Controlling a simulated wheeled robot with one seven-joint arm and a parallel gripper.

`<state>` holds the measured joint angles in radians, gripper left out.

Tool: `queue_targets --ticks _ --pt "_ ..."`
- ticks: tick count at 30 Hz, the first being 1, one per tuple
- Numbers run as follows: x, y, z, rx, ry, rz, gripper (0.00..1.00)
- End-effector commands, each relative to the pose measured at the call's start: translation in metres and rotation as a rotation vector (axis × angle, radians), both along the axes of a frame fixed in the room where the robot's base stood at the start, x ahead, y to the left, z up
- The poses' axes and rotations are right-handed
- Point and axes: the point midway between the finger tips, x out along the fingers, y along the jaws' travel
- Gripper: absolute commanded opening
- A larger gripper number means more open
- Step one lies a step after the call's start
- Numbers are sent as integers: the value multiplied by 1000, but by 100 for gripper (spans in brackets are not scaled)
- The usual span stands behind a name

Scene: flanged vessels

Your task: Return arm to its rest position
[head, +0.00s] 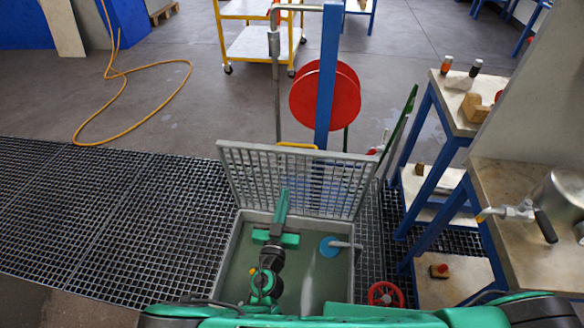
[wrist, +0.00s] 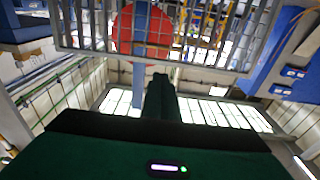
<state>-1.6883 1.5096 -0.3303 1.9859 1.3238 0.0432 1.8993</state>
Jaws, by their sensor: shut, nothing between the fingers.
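My gripper (head: 284,192) shows in the head view in front of me, over the open pit (head: 240,262). Its green fingers are together and point away from me, toward the raised grate lid (head: 235,175). Nothing shows between them. My arm reaches out low from the bottom of the picture. In the wrist view, my gripper (wrist: 160,80) is a dark green block with its fingers closed together, and the grate bars (wrist: 85,25) cross the top of the picture. Whether the fingers touch the lid cannot be told.
A blue flanged fitting (head: 330,247) with a grey pipe lies in the pit, right of my arm. A red handwheel (head: 385,294) is at its right. A red reel (head: 345,96) on a blue post stands behind the lid. Benches (head: 500,190) crowd the right; the grated floor (head: 80,200) at left is clear.

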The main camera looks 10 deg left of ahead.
Motion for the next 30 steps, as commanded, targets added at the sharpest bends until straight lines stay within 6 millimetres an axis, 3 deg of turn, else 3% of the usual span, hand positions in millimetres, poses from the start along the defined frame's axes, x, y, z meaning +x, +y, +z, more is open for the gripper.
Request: queue_targets --ticks 7,11,21,30 --pt "2 -4 1 0 8 -15 0" --pt "17 -23 8 -9 56 -100 0" --pt "66 -127 33 -44 369 -466 0" --pt "75 -207 58 -30 700 -644 0"
